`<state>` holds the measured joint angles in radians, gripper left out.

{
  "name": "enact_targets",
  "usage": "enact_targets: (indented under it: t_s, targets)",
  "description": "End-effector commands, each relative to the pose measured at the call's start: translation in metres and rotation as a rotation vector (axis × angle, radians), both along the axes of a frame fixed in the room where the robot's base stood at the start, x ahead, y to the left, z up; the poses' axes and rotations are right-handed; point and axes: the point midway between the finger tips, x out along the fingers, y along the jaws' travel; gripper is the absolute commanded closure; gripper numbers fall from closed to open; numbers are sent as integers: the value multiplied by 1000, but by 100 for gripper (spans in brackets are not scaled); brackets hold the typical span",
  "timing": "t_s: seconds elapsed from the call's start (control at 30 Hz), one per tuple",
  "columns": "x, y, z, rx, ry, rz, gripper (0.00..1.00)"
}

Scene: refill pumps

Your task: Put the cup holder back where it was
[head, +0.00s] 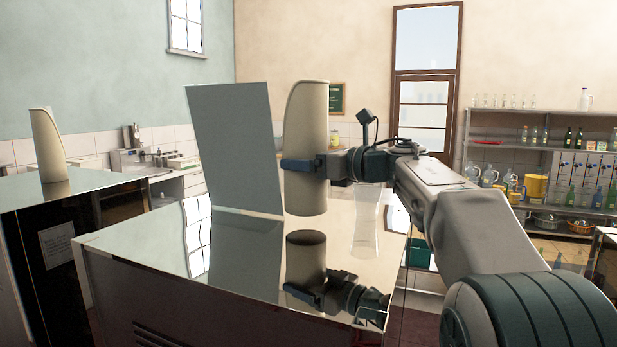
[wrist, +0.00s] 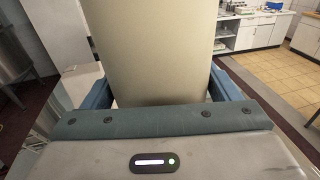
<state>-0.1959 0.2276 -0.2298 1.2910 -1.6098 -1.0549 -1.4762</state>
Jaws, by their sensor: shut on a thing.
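The cup holder (head: 307,120), a tall beige cylinder with a slanted top, is upright in my gripper (head: 300,165). My gripper is shut around its lower middle from the right. The holder hangs above the shiny steel counter top (head: 340,255), apart from it, with its reflection below. In the wrist view the beige holder (wrist: 150,50) fills the space between the blue fingers (wrist: 160,95), and its upper end is cut off.
A grey upright panel (head: 236,150) stands on the counter just left of the holder. A similar beige holder (head: 48,145) stands on another counter at the far left. Shelves with bottles and jugs (head: 560,165) stand at the right. The counter's front part is clear.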

Motion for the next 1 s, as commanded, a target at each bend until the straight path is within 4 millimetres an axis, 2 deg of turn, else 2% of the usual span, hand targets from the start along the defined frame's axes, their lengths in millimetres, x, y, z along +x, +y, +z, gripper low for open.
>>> enact_targets:
  t_s: [0.2, 0.6, 0.63, 0.67, 0.7, 1.0]
  targets:
    - [0, 0, -26, 1, 2, 1, 72]
    - [0, 0, -32, 1, -2, 0, 72]
    - [0, 0, -32, 0, 0, 0, 12]
    - [0, 0, -31, -1, 1, 0, 4]
    - [0, 0, -31, -1, 1, 0, 0]
    - [0, -1, -28, -1, 1, 0, 0]
